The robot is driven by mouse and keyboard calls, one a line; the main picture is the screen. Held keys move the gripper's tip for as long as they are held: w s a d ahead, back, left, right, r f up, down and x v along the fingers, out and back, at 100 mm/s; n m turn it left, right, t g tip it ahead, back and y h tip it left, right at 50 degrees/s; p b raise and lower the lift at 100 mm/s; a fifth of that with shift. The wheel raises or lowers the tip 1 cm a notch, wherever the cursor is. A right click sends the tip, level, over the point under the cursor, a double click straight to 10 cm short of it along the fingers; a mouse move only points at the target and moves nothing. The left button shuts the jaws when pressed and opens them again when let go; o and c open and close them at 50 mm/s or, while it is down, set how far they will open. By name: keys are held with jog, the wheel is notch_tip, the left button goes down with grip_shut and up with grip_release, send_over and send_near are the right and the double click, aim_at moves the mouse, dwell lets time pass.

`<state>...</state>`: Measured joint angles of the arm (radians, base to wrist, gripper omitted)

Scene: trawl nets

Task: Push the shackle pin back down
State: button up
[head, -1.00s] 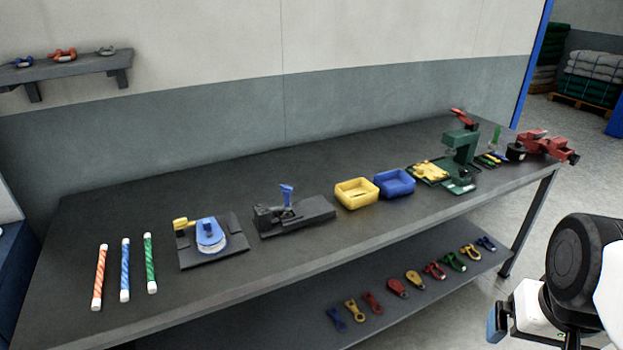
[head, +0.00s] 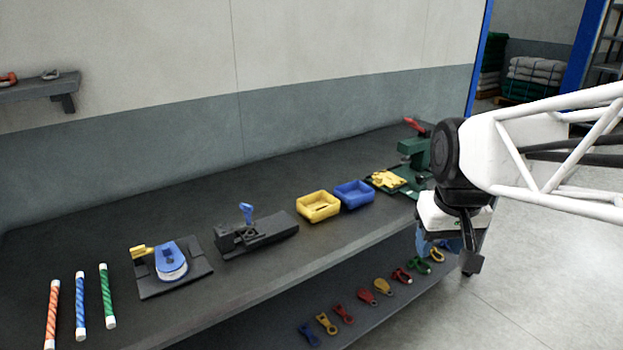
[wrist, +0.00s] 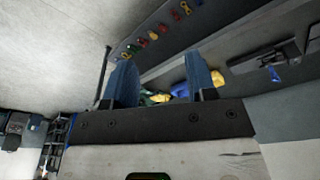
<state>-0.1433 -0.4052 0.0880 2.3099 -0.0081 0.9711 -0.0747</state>
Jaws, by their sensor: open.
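A black fixture (head: 265,232) with an upright blue handle (head: 246,210) stands on the bench, left of the yellow bin; it may be the shackle pin, but I cannot tell. It also shows at the right of the wrist view, with its blue handle (wrist: 275,75). Left of it is a black plate (head: 190,280) with a blue round-ended piece (head: 171,260) and a yellow part (head: 142,251). My gripper (wrist: 161,80) is open and empty, its two blue fingers apart. In the head view my gripper (head: 438,243) hangs past the bench's front edge, right of the fixture and clear of it.
A yellow bin (head: 318,207) and a blue bin (head: 354,195) stand right of the fixture. A green press (head: 414,160) is partly hidden behind my arm. Three striped rods lie at the left. Several coloured shackles lie on the lower shelf (head: 300,315).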

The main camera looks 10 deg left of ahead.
jog(key=w+a+r+n, duration=0.1)
jog(key=w+a+n, duration=0.1)
jog(key=w+a, duration=0.85)
jog(key=n+g, duration=0.2)
jog(key=n, duration=0.5)
send_over(246, 205)
jog(key=f, duration=1.1)
jog(key=shift+s+d+f, duration=0.1)
jog(key=shift+d, duration=0.1)
jog(key=shift+a, duration=0.2)
jog(key=shift+f, duration=0.15)
jog(key=shift+f, duration=3.8)
